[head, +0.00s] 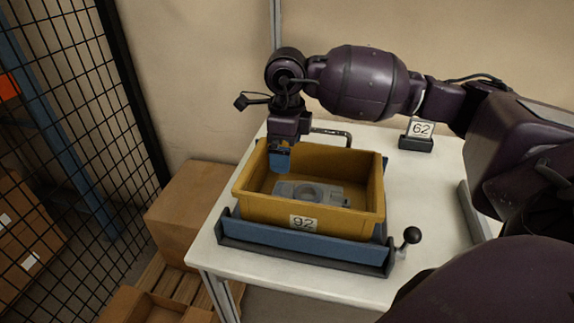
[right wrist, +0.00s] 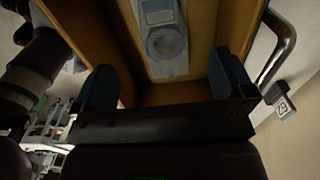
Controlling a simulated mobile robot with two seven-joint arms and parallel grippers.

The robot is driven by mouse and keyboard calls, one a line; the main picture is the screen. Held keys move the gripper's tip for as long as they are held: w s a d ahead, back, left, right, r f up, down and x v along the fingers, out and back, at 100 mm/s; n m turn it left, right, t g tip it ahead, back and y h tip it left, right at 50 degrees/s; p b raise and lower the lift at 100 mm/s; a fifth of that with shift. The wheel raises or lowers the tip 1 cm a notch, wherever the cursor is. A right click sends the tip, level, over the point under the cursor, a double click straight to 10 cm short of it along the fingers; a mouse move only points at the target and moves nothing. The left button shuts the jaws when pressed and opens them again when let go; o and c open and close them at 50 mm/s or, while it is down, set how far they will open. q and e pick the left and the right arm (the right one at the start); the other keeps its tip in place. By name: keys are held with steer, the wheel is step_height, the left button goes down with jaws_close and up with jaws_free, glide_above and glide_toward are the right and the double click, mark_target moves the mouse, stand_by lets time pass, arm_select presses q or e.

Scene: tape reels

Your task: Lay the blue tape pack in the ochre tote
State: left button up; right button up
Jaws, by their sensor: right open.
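The ochre tote (head: 262,209) stands on the white table with a "92" label on its front. A flat blue-grey tape pack (head: 286,188) with a round ring on it lies on the tote's floor; it also shows in the right wrist view (right wrist: 171,67). My right gripper (head: 281,160) is over the tote's back left part, fingers pointing down, to the left of and behind the pack. In the right wrist view its two blue fingers (right wrist: 165,82) are wide apart with nothing between them. My left gripper is not in view.
A blue-grey holder (head: 290,243) with a black-knobbed lever (head: 411,236) surrounds the tote's base. A metal handle (head: 332,132) rises behind the tote. A "62" sign (head: 419,134) stands at the back right. Cardboard boxes (head: 187,212) and a mesh fence are left of the table.

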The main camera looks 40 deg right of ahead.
steer(key=shift+r, duration=1.4)
steer(key=shift+s+f, duration=0.1)
